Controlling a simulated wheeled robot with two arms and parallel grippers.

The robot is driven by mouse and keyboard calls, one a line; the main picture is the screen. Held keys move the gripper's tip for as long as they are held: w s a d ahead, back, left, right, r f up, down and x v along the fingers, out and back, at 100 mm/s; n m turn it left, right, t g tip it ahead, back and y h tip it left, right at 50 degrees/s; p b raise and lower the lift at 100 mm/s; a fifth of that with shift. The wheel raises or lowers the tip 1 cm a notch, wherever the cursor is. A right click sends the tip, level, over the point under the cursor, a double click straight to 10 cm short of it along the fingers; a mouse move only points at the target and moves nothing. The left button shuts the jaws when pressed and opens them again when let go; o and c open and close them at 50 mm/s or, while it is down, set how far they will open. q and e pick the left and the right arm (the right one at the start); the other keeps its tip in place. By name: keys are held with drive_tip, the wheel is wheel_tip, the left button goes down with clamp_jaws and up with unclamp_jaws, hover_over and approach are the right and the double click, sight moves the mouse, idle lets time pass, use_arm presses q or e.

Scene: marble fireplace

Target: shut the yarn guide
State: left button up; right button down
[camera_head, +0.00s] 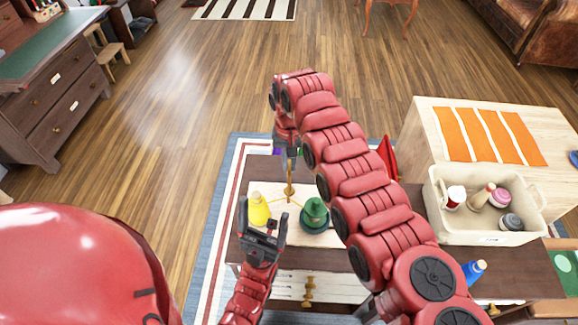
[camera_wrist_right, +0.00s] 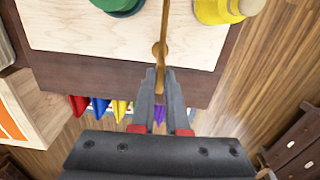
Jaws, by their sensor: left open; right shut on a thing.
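The yarn guide, a slim brass-coloured piece with a round knob (camera_wrist_right: 160,48), stands on a pale wooden board; in the head view it shows as a small golden upright (camera_head: 290,188). My right gripper (camera_wrist_right: 160,84) is shut on the guide's end; it also shows in the head view (camera_head: 288,152), at the guide's far side. A yellow yarn cone (camera_head: 258,207) stands left of the guide and a green cone (camera_head: 315,212) stands right of it. My left gripper (camera_head: 264,222) is open just in front of the yellow cone. The guide's gripped end is partly hidden by the fingers.
The board (camera_head: 330,238) lies on a dark low table with a pale drawer front (camera_head: 325,289). A cream bin (camera_head: 480,222) with yarn spools stands right. A pale cabinet (camera_head: 430,125) with orange strips is behind it. Coloured pointed pieces (camera_wrist_right: 100,105) hang beyond the table edge.

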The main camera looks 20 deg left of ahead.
drive_tip(key=shift+f+m, duration=0.1)
drive_tip(key=shift+m, duration=0.3)
drive_tip(key=c, duration=0.9)
unclamp_jaws()
drive_tip(key=shift+r, duration=0.45)
wheel_tip(320, 180, up, 17)
drive_tip(key=p, duration=0.4)
drive_tip(key=shift+f+p, duration=0.2)
drive_tip(key=shift+p, duration=0.15)
